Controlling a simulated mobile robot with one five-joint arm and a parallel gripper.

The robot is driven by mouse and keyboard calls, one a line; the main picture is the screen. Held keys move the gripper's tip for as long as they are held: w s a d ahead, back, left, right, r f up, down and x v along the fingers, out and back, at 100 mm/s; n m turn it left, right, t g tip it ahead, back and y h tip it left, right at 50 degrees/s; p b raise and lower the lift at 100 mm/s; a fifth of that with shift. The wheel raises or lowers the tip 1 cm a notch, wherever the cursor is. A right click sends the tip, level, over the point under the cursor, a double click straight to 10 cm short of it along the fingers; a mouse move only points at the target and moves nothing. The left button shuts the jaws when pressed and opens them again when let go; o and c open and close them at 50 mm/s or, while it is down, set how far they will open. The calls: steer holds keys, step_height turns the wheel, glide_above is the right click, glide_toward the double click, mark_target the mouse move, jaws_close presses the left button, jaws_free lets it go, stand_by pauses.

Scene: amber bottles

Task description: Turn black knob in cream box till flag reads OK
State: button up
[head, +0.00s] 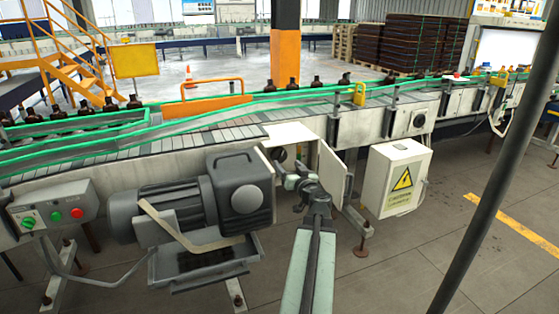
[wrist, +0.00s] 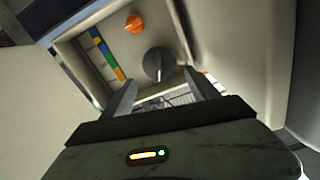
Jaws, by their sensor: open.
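The cream box (head: 270,148) is built into the conveyor's side, with its door (head: 331,172) standing open. In the wrist view, the black knob (wrist: 157,64) sits on the back panel inside the box, with a pale line on its face. My gripper (head: 300,176) is at the box's opening in the head view. In the wrist view my gripper (wrist: 160,88) has its fingers spread, one on each side below the knob, with nothing between them. I cannot tell how far short of the knob the tips are. I cannot make out a flag reading OK.
An orange knob (wrist: 135,23) is above and left of the black one, beside a coloured strip (wrist: 106,54). A grey motor (head: 195,203) stands left of the box. A white warning cabinet (head: 397,178) hangs right. A dark pole (head: 490,170) crosses the right side.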

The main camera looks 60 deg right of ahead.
mark_target(281, 157)
steer(key=x, duration=0.7)
steer(key=shift+d, duration=0.1)
steer(key=c, duration=1.1)
steer(key=m, duration=0.4)
steer(key=shift+m, duration=0.3)
steer(key=o, duration=1.1)
